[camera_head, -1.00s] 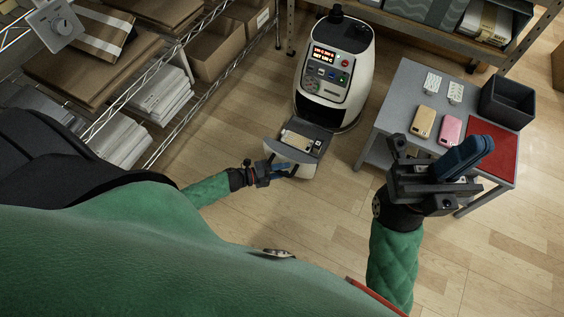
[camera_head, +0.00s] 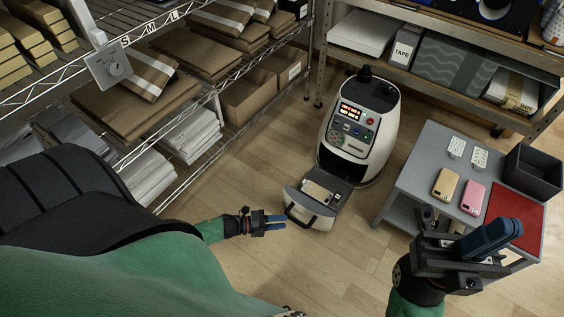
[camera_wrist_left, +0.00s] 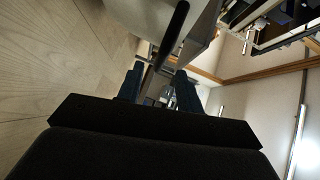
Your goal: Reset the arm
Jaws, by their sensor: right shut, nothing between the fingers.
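My left gripper (camera_head: 277,222) is open and empty, just left of the pulled-out drawer of a white machine. Its two blue fingers stand apart in the left wrist view (camera_wrist_left: 158,88), with the drawer's dark handle (camera_wrist_left: 174,32) beyond them. In the head view a gap shows between the fingertips and the handle (camera_head: 298,217). My right gripper (camera_head: 492,238) is shut and empty, raised at the lower right in front of the grey table. Its blue fingers lie together.
The white machine (camera_head: 359,135) stands on the wooden floor, its drawer (camera_head: 309,214) open with a tan item inside. The grey table (camera_head: 432,140) at right holds two phones, small white items, a dark bin (camera_head: 532,172) and a red mat (camera_head: 517,222). Wire shelves (camera_head: 190,110) stand at left.

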